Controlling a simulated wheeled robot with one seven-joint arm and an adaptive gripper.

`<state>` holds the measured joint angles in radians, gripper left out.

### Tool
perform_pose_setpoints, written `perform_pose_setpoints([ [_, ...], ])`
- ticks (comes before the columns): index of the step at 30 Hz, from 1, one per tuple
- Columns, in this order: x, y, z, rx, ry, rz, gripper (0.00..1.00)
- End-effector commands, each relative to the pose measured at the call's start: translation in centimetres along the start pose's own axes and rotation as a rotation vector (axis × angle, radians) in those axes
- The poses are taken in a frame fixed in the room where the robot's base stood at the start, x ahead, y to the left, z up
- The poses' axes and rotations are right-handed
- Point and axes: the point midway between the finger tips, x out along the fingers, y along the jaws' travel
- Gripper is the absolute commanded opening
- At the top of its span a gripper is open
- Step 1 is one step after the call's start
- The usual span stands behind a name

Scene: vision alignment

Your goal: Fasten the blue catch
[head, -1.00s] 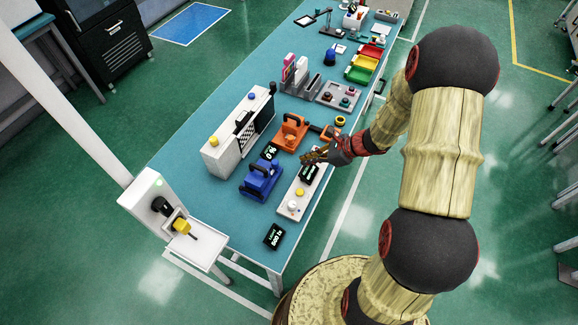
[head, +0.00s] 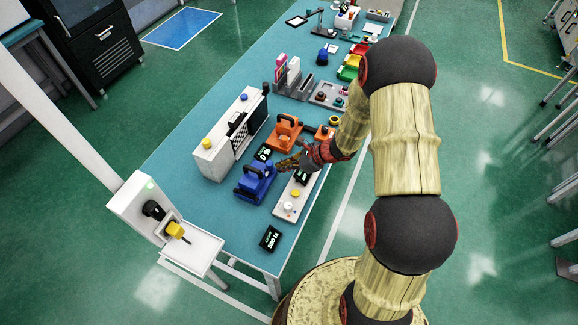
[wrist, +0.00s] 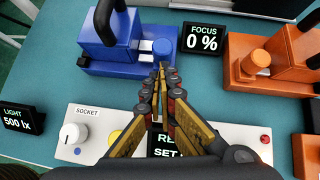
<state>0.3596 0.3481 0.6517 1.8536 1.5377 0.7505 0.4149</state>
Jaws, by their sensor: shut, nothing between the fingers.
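The blue catch (head: 256,183) stands on the teal bench, a blue block with a raised black handle. In the wrist view the blue catch (wrist: 112,60) is at the top left, with a round blue knob (wrist: 162,47) at its right end. My gripper (head: 281,165) is shut and empty, beside the right end of the catch. In the wrist view the fingertips of my gripper (wrist: 160,70) point at the knob, just short of it in the picture. I cannot tell whether they touch. The top of the handle is cut off in the wrist view.
An orange catch (head: 285,135) stands behind the blue one. A black display reading FOCUS 0 % (wrist: 203,39) lies between them. A pale socket panel (wrist: 85,130) lies under my gripper. A white box with a checkered face (head: 225,140) stands to the left.

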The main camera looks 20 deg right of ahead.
Motion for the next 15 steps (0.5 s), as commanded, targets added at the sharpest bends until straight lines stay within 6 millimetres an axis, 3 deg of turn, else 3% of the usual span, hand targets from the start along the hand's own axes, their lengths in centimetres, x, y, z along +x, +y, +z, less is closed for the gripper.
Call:
perform_pose_setpoints([
  [15, 0.99, -0.18, 0.73, -0.004, -0.001, 0.0, 0.0],
])
